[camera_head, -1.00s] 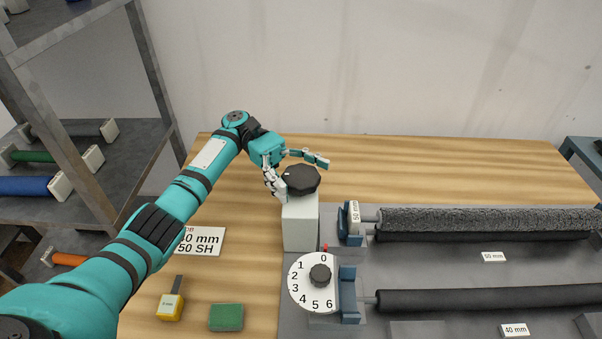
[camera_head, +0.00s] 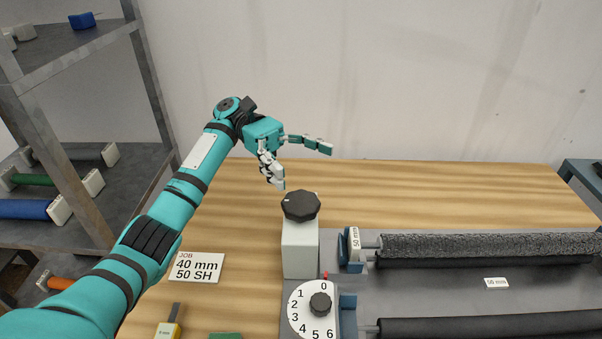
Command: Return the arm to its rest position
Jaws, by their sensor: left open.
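My left arm reaches in from the lower left. My left gripper (camera_head: 303,166) is open and empty, its two fingers spread apart. It hangs above and behind the black knob (camera_head: 300,206) on the white post (camera_head: 300,248) and appears clear of it. My right gripper is not in view.
A numbered dial (camera_head: 320,305) stands in front of the post. Rollers (camera_head: 490,245) lie on the machine at the right. A job card (camera_head: 196,267) reading 40 mm, 50 SH lies on the wooden table (camera_head: 430,180). A metal shelf (camera_head: 75,145) with rollers stands at left.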

